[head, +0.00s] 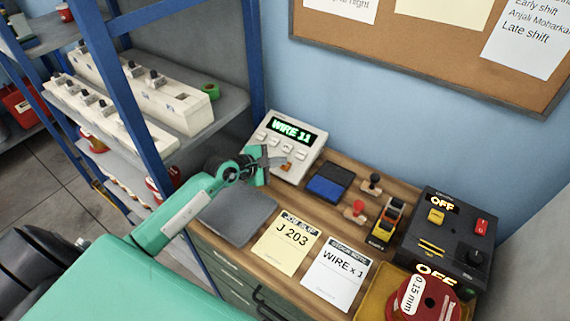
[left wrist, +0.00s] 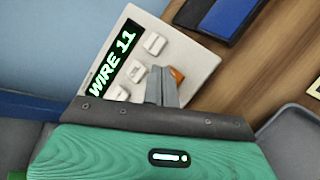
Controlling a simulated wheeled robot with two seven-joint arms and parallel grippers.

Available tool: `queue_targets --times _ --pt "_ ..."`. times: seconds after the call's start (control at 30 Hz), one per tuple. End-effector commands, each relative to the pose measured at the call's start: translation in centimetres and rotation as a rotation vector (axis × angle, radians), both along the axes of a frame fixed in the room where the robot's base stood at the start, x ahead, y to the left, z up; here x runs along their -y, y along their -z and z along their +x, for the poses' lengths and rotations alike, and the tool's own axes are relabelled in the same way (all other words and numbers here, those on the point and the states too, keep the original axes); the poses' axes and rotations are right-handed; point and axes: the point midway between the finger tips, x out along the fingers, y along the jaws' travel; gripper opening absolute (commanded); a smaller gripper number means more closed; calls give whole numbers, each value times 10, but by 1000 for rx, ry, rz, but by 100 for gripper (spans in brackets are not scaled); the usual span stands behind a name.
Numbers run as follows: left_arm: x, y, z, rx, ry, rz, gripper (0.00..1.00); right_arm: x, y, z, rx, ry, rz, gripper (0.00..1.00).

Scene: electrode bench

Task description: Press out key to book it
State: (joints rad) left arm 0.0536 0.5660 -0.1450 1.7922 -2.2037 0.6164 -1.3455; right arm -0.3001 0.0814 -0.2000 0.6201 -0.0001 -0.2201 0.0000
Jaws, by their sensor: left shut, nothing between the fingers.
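The white keypad terminal (head: 312,148) stands at the back left of the bench, its green display (head: 292,131) reading "WIRE 11". It has a few pale keys (left wrist: 155,44) and one orange key (head: 286,167); I cannot read the key labels. My left gripper (head: 277,161) is shut and empty, with its fingertips over the lower part of the terminal. In the left wrist view the closed fingers (left wrist: 163,85) lie right beside the orange key (left wrist: 178,75) and partly hide it. I cannot tell whether they touch it. My right gripper is not in view.
A black and blue pad (head: 328,182) and stamps (head: 356,210) stand right of the terminal. A grey mat (head: 238,216), a "J 203" job slip (head: 285,245) and a "WIRE x 1" note (head: 336,273) lie in front. A black control box (head: 450,225) shows "OFF". Blue shelving (head: 125,90) stands at left.

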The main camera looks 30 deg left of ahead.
Motion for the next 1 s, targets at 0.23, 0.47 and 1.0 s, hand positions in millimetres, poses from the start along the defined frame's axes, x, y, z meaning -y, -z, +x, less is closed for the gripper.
queue_targets --times 0.23,0.47,1.0 --pt "-1 -10 -3 1 0 1 0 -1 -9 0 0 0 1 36" --pt "-2 -32 -11 0 0 1 0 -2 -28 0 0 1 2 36" --pt "-3 -47 -18 1 -1 0 0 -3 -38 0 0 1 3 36"
